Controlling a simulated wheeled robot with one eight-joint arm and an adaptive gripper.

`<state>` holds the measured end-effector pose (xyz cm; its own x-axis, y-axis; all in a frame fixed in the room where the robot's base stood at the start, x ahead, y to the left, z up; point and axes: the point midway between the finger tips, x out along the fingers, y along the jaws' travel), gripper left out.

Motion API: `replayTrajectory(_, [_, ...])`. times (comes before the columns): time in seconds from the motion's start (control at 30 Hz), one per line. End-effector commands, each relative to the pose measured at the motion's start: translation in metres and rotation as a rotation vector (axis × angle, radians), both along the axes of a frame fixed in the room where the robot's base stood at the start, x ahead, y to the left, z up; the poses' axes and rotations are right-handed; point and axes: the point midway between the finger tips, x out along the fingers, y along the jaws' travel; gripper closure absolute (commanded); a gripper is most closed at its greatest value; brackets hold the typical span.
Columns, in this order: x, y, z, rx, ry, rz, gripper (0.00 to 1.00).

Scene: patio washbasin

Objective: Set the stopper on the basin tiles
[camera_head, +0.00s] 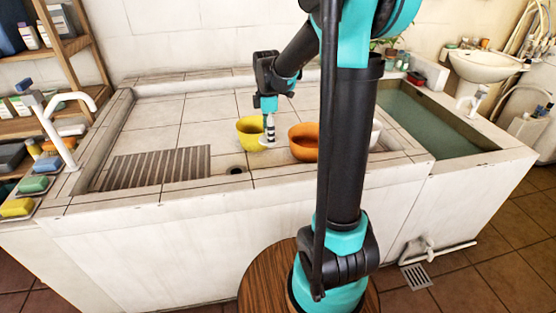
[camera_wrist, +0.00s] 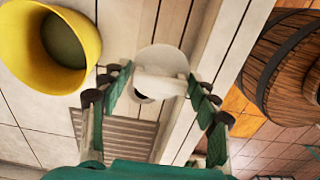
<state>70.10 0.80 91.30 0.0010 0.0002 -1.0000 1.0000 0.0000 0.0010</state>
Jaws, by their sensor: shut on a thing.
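The stopper is a white round disc with a raised grip, seen in the wrist view (camera_wrist: 163,62) between my fingertips and low in the head view (camera_head: 267,143). My gripper (camera_head: 268,119) points down over the basin tiles (camera_head: 190,125). In the wrist view my gripper (camera_wrist: 158,86) is shut on the stopper's grip. The stopper is close over the tiles; I cannot tell whether it touches them. The dark drain hole (camera_head: 236,170) is in front and left of it in the head view; the stopper partly covers the hole (camera_wrist: 141,96) in the wrist view.
A yellow bowl (camera_head: 245,127) stands just left of the stopper, an orange bowl (camera_head: 302,138) just right. A ribbed grate area (camera_head: 155,166) lies at left front. Bare tiles lie left and behind. A water-filled trough (camera_head: 425,125) is at right, beyond a wall.

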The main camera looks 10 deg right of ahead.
Motion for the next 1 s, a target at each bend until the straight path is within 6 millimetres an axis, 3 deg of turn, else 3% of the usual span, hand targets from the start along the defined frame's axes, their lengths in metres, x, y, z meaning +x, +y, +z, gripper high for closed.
replayTrajectory(0.2, [0.001, 0.000, -0.054, 0.000, 0.000, 0.000, 0.67])
replayTrajectory(0.33, [0.000, 0.000, -0.078, 0.000, 0.000, 0.000, 0.67])
replayTrajectory(0.8, [0.001, 0.000, -0.127, 0.000, 0.000, 0.000, 0.67])
replayTrajectory(1.0, [0.000, 0.000, -0.132, 0.000, 0.000, 0.000, 0.67])
